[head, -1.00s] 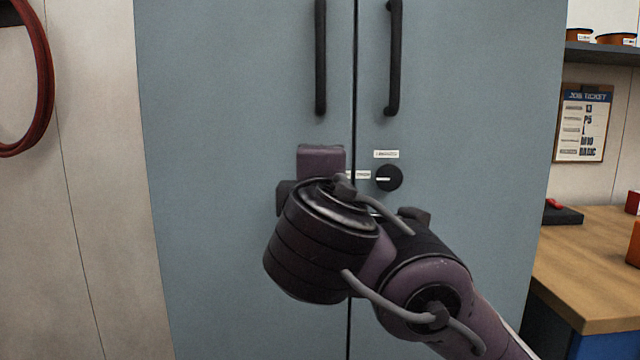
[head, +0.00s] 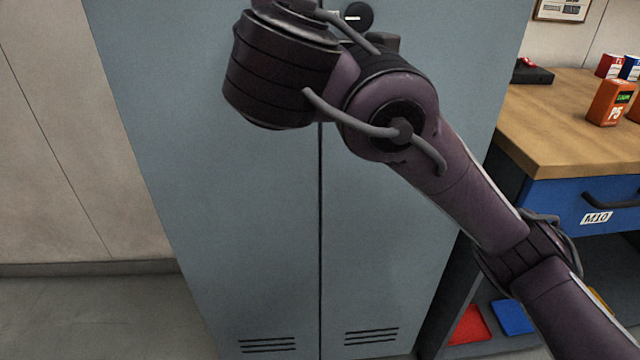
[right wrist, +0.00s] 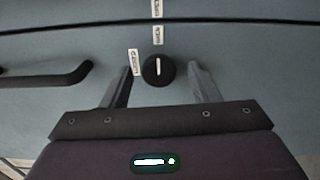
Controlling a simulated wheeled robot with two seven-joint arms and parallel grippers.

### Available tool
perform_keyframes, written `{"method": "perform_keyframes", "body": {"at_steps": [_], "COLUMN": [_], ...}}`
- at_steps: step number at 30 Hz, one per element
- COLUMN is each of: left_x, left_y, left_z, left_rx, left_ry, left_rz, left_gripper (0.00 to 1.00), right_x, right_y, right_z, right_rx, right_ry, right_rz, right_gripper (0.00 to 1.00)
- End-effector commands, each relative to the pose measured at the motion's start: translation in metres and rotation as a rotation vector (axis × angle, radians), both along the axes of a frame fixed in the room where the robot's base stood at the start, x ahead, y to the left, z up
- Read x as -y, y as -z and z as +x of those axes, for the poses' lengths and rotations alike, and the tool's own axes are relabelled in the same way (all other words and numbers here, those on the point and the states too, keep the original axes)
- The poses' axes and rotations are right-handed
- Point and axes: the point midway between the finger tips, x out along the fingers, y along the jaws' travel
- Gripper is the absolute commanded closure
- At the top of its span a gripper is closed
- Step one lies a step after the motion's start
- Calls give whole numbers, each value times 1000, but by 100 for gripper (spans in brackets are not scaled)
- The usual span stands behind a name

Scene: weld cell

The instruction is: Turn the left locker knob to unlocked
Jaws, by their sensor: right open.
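The left locker knob (right wrist: 158,70) is a round black knob with a white mark, seen in the right wrist view. The mark points up and down in that picture, toward the door seam. My right gripper (right wrist: 160,78) is open, with one finger on each side of the knob; I cannot tell whether they touch it. In the head view my right wrist hides this knob. The other door's black knob (head: 359,14) shows at the top edge of the head view, its white mark level. My left gripper is not in view.
The blue-grey locker (head: 205,190) has a black handle (right wrist: 45,76) and small white labels (right wrist: 134,62) near the knob. Floor at lower left is clear.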

Motion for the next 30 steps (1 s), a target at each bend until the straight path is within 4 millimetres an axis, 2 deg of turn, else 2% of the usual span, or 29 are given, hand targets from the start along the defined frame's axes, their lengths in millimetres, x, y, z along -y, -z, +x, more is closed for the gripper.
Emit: {"method": "perform_keyframes", "body": {"at_steps": [1,5,15,25,26,27,30], "left_x": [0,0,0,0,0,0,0], "left_y": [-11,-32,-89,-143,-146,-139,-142], "left_z": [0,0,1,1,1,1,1], "left_rx": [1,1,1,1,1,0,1], "left_ry": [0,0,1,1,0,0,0], "left_rz": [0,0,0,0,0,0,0], "left_gripper": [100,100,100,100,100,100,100], "right_x": [1,1,1,1,0,-2,-2], "right_y": [-5,-9,-10,-11,-9,0,0], "right_z": [0,0,0,0,-2,-13,-33], "right_rx": [-1,0,0,1,2,2,1], "right_ry": [1,1,0,0,-1,-10,-9], "right_rz": [-53,-267,-924,-1500,-1541,-1523,-1517], "right_gripper": [45,45,45,45,45,45,45]}}
